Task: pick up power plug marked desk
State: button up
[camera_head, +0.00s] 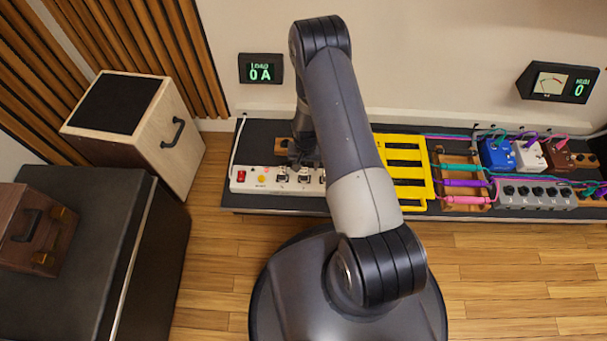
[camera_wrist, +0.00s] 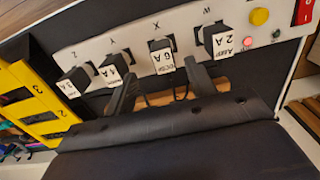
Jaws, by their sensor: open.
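In the wrist view, a white power strip (camera_wrist: 142,40) holds a row of black plugs with white labels, at sockets marked W, X, Y and Z. The plug at X (camera_wrist: 162,57) has a label with 6A and small text that looks like "desk", though it is hard to read. My gripper (camera_wrist: 159,76) is open and empty, its two dark fingers on either side of this plug's label and apart from it. Beside it are a 2A plug (camera_wrist: 217,40) and a 4A plug (camera_wrist: 118,66). In the head view, my arm hides part of the strip (camera_head: 246,187) and most of the gripper.
The strip has a red switch (camera_wrist: 304,12) and a yellow button (camera_wrist: 260,16). A yellow slotted rack (camera_head: 408,190) stands right of the strip, with pedals (camera_head: 495,153) and cables beyond. A wooden box (camera_head: 176,140) stands left. A wall display (camera_head: 261,70) reads 0 A.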

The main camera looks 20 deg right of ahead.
aim_at(304, 171)
notch_tip(304, 171, down, 6)
jog(key=shift+w+a+r+b, duration=0.1)
jog(key=shift+w+a+b, duration=0.05)
jog(key=shift+b, duration=0.85)
jog(key=c, duration=1.1)
jog(key=shift+r, duration=0.1)
